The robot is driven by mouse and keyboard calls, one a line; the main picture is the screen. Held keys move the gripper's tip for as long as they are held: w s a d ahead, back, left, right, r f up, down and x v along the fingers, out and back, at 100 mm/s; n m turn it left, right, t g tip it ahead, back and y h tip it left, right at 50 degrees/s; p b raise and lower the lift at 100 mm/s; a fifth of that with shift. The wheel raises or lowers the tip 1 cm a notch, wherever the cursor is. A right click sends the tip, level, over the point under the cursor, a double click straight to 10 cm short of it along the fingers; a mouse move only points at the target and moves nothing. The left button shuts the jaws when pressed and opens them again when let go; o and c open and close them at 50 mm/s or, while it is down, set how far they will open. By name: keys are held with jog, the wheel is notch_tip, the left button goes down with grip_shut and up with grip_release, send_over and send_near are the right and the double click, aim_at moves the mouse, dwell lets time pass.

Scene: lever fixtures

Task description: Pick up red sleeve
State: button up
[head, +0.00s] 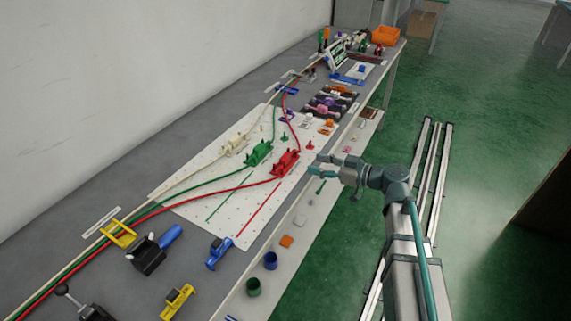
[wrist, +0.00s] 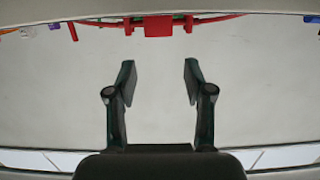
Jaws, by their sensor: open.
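My gripper (head: 320,166) hangs over the front edge strip of the long table in the head view. It is open and empty; the wrist view shows its two fingers (wrist: 158,72) apart over bare pale surface. A red lever fixture (head: 285,163) stands on the white board, left of my gripper. In the wrist view a red block (wrist: 158,26) lies at the top, beyond the fingertips. A small red peg-like piece (head: 310,144) stands near the board's right edge. I cannot single out a red sleeve for sure.
A green fixture (head: 259,153) and a cream fixture (head: 235,146) stand beside the red one, with cables running along the table. A blue cup (head: 270,261) and a green cup (head: 253,287) stand on the front strip. An orange bin (head: 386,35) is at the far end.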

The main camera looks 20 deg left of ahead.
aim_at(288, 157)
jog(key=p+x, duration=0.2)
jog(key=x, duration=0.8)
jog(key=shift+w+a, duration=0.2)
jog(key=shift+a, duration=0.15)
jog(key=c, duration=0.7)
